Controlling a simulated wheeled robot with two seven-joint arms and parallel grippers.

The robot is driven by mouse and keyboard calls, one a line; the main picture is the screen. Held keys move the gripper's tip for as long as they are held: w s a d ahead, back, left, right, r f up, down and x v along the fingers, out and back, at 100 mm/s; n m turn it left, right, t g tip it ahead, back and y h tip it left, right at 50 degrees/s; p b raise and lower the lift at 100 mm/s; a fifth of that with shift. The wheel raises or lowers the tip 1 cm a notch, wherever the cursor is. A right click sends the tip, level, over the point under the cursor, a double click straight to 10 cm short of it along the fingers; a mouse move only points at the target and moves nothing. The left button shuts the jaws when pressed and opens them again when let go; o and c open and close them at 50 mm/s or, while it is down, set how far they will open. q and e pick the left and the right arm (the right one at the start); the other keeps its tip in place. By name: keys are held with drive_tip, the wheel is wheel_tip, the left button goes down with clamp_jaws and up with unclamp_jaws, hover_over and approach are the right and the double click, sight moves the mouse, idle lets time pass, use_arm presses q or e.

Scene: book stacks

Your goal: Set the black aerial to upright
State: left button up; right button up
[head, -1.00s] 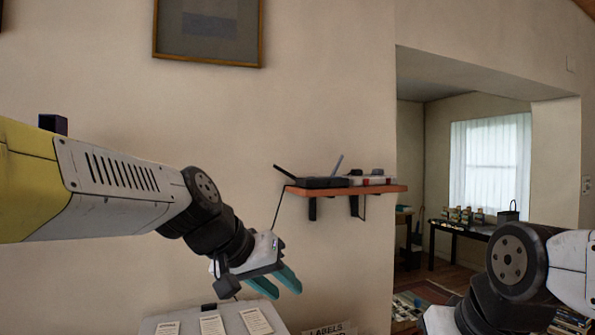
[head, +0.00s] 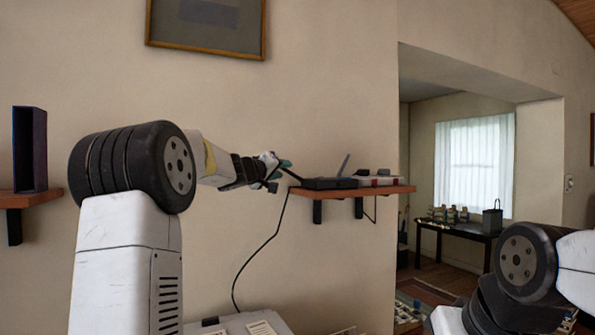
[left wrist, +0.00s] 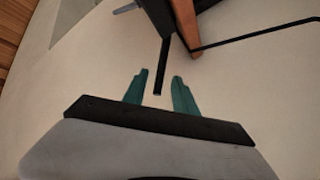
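The black router (head: 330,183) sits on a wall shelf. Its black aerial (head: 291,174) leans out to the left, low and tilted, far from upright. A grey-blue aerial (head: 344,165) on the same router stands up with a slight lean. My left gripper (head: 284,163) is at the aerial's outer end. In the left wrist view the teal fingers (left wrist: 159,92) are open, and the black aerial (left wrist: 165,65) reaches in between them with a gap on each side. The router's dark body (left wrist: 175,15) shows at the top. My right gripper is out of view.
The orange-brown shelf (head: 385,189) also holds a white and red box (head: 378,181). A black cable (head: 270,240) hangs from the router along the wall. Another shelf (head: 30,200) with a dark upright holder (head: 30,150) is at the left. The wall around the aerial is clear.

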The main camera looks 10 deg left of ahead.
sight(286, 169)
use_arm(q)
drive_tip(key=x, duration=0.5)
clamp_jaws()
idle(1.4)
